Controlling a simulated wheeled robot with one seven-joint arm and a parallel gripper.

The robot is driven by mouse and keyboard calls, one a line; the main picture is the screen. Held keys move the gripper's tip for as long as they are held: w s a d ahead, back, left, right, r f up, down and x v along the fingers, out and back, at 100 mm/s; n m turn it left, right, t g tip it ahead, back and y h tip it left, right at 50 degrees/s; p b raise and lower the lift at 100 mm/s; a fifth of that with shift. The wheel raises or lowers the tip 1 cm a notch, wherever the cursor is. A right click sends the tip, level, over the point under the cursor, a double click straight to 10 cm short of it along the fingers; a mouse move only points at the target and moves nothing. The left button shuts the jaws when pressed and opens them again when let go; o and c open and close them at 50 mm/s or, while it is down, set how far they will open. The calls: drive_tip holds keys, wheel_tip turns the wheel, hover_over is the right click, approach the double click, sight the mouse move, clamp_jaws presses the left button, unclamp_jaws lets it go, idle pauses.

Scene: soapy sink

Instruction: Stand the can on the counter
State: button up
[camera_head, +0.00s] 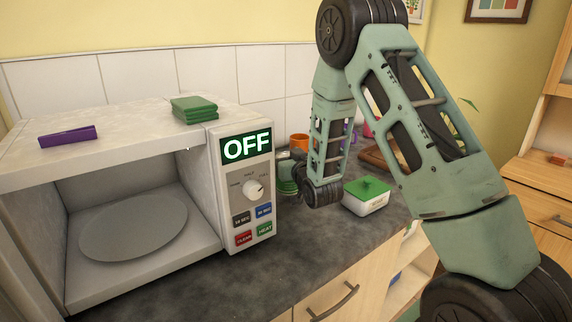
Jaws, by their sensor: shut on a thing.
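My gripper (288,158) is at the end of the bent arm, just right of the microwave's control panel and low over the counter (260,275). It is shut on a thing. A small green thing (287,187), which looks like the can, shows just below it, close to the counter. The microwave and my arm partly hide it, so its tilt and whether it touches the counter cannot be told.
An open, empty microwave (247,196) reading OFF stands at left. A green stack (194,109) and a purple block (67,136) lie on top. A green-lidded white container (367,195) and an orange cup (299,141) are near my gripper. The front counter is clear.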

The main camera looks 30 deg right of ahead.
drive_tip(key=shift+f, duration=1.35)
drive_tip(key=shift+f, duration=0.2)
drive_tip(key=o, duration=1.7)
drive_tip(key=shift+o, duration=0.2)
drive_tip(key=shift+r, duration=0.1)
drive_tip(key=shift+r, duration=0.15)
drive_tip(key=s+a+p, duration=0.2)
drive_tip(key=s+p, duration=0.3)
drive_tip(key=s, duration=0.6)
drive_tip(key=shift+s, duration=0.4)
